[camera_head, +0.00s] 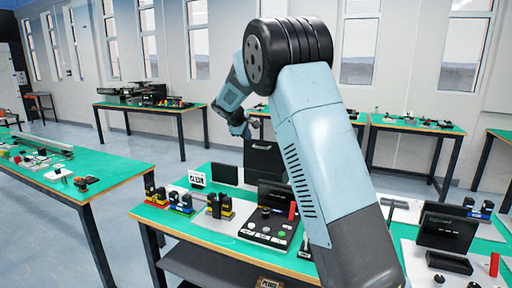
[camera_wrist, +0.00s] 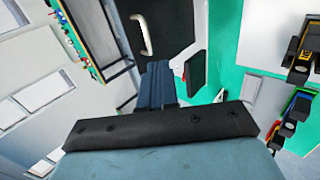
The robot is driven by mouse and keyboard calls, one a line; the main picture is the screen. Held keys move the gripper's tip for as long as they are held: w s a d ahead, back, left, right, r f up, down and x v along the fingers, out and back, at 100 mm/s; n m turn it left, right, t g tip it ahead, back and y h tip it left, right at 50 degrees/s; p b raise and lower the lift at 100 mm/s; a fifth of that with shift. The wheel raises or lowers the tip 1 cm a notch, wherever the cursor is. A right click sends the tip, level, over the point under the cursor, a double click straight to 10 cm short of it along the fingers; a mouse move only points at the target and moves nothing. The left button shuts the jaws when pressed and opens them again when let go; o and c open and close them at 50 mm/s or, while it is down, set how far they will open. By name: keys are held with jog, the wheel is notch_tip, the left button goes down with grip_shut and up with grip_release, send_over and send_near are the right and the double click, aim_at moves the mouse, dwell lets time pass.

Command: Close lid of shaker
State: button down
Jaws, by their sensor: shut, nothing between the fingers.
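A dark upright panel with a pale handle (camera_head: 264,160) stands behind the near table. It looks like the shaker's lid, but I cannot be sure. In the wrist view the dark panel (camera_wrist: 176,22) fills the top middle, with its white curved handle on the left part. My gripper (camera_head: 243,131) is shut and empty, up and to the left of the panel in the head view. In the wrist view the closed fingers (camera_wrist: 157,70) point towards the panel, below the handle and apart from it. The shaker's body is not clearly visible.
The near green table (camera_head: 225,236) holds small conveyor parts, a black control box (camera_head: 268,226) and upright dark screens. A long green table (camera_head: 110,173) stands at left, and others stand along the back wall. Grey floor lies between them. My arm hides part of the near table.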

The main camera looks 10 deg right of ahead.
jog(key=w+r+x, duration=0.1)
jog(key=x, duration=1.2)
jog(key=shift+w+d, duration=0.45)
jog(key=shift+a, duration=0.15)
jog(key=shift+d, duration=0.25)
